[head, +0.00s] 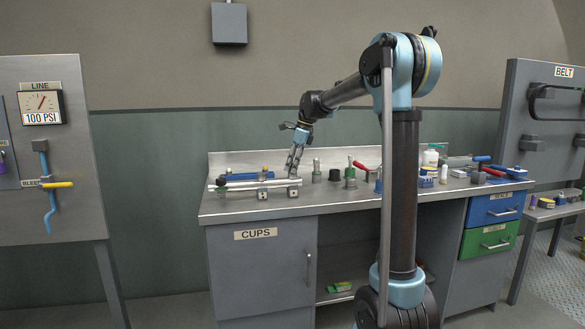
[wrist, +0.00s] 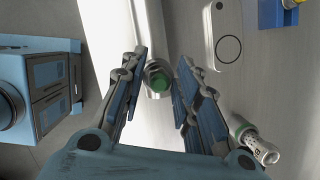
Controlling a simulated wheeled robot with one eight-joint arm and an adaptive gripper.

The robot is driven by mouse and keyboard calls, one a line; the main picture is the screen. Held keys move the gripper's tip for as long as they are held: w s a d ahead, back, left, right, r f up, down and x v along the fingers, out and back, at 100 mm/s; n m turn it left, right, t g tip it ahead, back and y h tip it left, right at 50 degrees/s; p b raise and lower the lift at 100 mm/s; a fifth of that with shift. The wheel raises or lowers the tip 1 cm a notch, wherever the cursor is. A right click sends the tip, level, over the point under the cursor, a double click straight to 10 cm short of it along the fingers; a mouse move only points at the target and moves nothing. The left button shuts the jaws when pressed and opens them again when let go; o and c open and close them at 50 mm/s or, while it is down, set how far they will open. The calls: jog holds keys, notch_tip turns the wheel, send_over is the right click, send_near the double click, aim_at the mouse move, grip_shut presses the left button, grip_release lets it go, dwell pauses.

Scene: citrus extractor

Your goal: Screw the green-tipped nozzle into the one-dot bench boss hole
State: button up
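My gripper (wrist: 163,62) points down over the left part of the bench, where it also shows in the head view (head: 292,172). Its two fingers stand apart. Between them in the wrist view is a round grey metal piece with a green end (wrist: 159,80), which looks like the green-tipped nozzle. It sits near the fingertips; I cannot tell for sure whether they touch it. Two pale blocks with dots, a left block (head: 262,194) and a right block (head: 293,193), sit at the bench front below my gripper. Their dot counts and holes are too small to read.
A blue piece (head: 250,176) lies behind a pale rail (head: 235,186). Several small bottles and tools, one green-topped (head: 350,172), crowd the bench (head: 340,198) to the right.

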jog(key=shift+m+t, duration=0.3)
jog(key=shift+m, duration=0.5)
jog(key=shift+c, duration=0.3)
jog(key=shift+m+t, duration=0.3)
jog(key=shift+m, duration=0.6)
jog(key=shift+m, duration=0.7)
jog(key=shift+c, duration=0.2)
jog(key=shift+o, duration=0.2)
jog(key=shift+m+t+h, duration=0.3)
jog(key=shift+m, duration=0.7)
jog(key=shift+f, duration=0.1)
